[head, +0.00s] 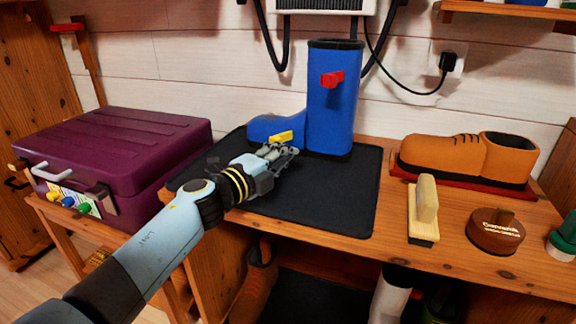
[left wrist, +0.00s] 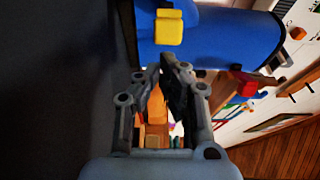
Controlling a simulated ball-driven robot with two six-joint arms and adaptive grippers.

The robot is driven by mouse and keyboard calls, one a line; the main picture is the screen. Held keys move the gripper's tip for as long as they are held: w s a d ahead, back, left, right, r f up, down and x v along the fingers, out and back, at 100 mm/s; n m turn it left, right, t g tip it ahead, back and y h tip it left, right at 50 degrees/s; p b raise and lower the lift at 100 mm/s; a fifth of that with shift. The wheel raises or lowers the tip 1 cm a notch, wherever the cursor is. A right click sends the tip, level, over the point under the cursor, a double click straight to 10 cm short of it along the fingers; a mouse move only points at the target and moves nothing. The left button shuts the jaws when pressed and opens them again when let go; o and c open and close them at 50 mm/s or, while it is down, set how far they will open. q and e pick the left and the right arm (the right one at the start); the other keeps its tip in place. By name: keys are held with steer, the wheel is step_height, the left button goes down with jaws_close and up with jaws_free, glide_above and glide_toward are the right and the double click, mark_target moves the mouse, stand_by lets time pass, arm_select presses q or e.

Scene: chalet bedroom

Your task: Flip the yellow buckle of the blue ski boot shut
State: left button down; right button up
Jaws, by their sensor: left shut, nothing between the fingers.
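The blue ski boot (head: 332,110) stands upright on a black mat (head: 335,205), toe to the left. It also shows on its side in the left wrist view (left wrist: 222,35). Its yellow buckle (head: 281,137) sits low on the boot's foot, near the ankle, and shows at the top of the left wrist view (left wrist: 169,27). I cannot tell how far it is swung. A red buckle (head: 332,79) is higher on the shaft. My left gripper (head: 289,152) is shut and empty, just in front of and below the yellow buckle, seemingly apart from it. My right gripper is not in view.
A purple case (head: 120,145) stands left. A brown shoe (head: 440,155), a brush (head: 424,210), a round brown tin (head: 495,232) and a green-lidded jar (head: 565,238) are on the right of the bench. The mat's front right is clear. A heater with hoses hangs behind the boot.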

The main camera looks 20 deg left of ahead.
arm_select(q)
steer(key=shift+a, duration=0.1)
steer(key=shift+a, duration=0.15)
stand_by(0.3)
